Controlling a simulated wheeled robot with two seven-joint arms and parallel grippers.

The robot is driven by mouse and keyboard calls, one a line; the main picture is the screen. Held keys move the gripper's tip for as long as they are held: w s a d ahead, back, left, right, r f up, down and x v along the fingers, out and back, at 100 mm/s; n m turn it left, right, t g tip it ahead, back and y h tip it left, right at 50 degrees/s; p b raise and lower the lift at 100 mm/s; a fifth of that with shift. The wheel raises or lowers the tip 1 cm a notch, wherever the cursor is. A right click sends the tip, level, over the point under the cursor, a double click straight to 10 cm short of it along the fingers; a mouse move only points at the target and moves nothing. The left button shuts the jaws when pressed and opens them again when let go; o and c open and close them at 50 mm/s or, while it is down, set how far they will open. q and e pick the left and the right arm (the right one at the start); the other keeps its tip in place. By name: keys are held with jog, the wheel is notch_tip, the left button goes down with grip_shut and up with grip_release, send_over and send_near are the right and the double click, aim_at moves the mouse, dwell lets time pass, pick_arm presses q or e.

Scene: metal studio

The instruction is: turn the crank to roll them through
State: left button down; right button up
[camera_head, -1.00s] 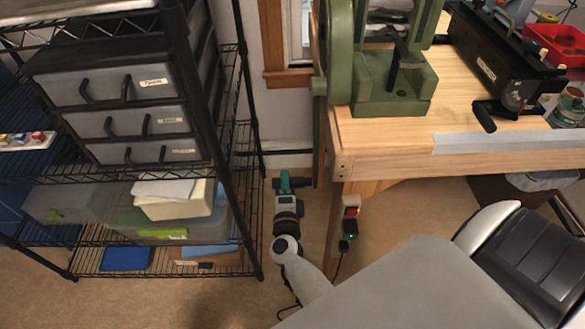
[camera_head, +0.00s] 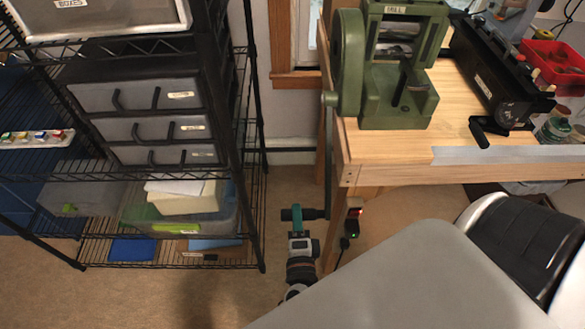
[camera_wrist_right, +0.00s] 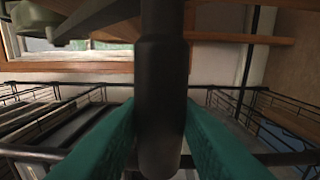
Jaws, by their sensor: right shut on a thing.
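The green mill (camera_head: 396,108) stands at the table's left end. Its crank arm (camera_head: 327,150) hangs down past the table edge to a black handle (camera_head: 312,213) sticking out left. My right gripper (camera_head: 298,215), with teal fingers, is shut on this handle from below. In the right wrist view the dark handle (camera_wrist_right: 161,90) stands between the teal fingers (camera_wrist_right: 160,135). What lies inside the mill's rollers is too dark to tell. My left gripper is not in view.
The wooden table (camera_head: 400,160) has a leg close to the crank. A wire shelf (camera_head: 255,150) with drawers stands left. A black machine (camera_head: 490,70) with its own small crank and a red bin (camera_head: 553,55) are on the table. Open floor lies between shelf and table.

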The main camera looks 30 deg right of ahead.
jog(key=s+a+r+p, duration=0.2)
jog(key=s+r+p, duration=0.2)
jog(key=r+p, duration=0.3)
jog(key=s+a+r+p, duration=0.2)
jog(key=s+r+p, duration=0.2)
jog(key=r+p, duration=0.4)
jog(key=shift+a+r+m+g+h, duration=0.3)
jog(key=shift+a+r+m, duration=0.1)
jog(key=shift+r, duration=0.25)
jog(key=o, duration=1)
jog(key=shift+s+a, duration=0.1)
jog(key=shift+s, duration=0.1)
jog(key=shift+c, duration=0.2)
jog(key=v, duration=0.7)
jog(key=shift+f, duration=0.1)
